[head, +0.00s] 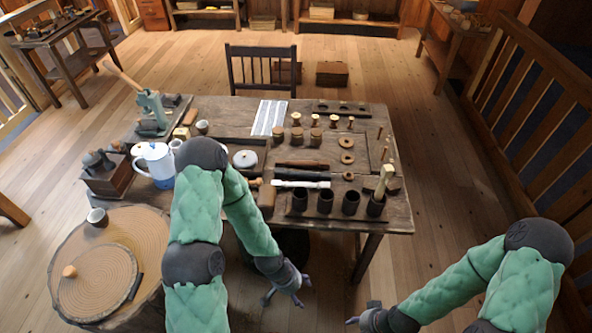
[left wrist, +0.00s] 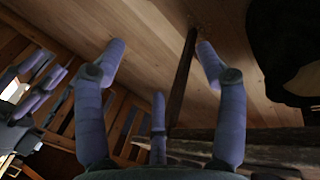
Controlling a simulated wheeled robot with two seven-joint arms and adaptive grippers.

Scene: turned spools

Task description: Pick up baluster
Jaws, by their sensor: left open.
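A pale, slender turned piece (head: 300,184), which looks like the baluster, lies on its side near the middle of the workbench, behind the dark cups. A darker brown turned rod (head: 302,164) lies just behind it, roughly parallel. My left gripper (head: 287,290) is in front of the workbench, below its front edge and well apart from both pieces. In the left wrist view its fingers (left wrist: 161,75) are spread and empty, with floor boards and a wooden beam beyond. My right gripper (head: 364,317) is low at the bottom right, small and partly seen; its opening is unclear.
The workbench (head: 395,218) holds several dark cups (head: 325,201) along its front, wooden spools (head: 297,135), rings (head: 347,158) and a striped sheet (head: 269,118). A white-and-blue pot (head: 154,163) stands left. A round wooden block (head: 68,245) is front left. A chair (head: 262,70) stands behind.

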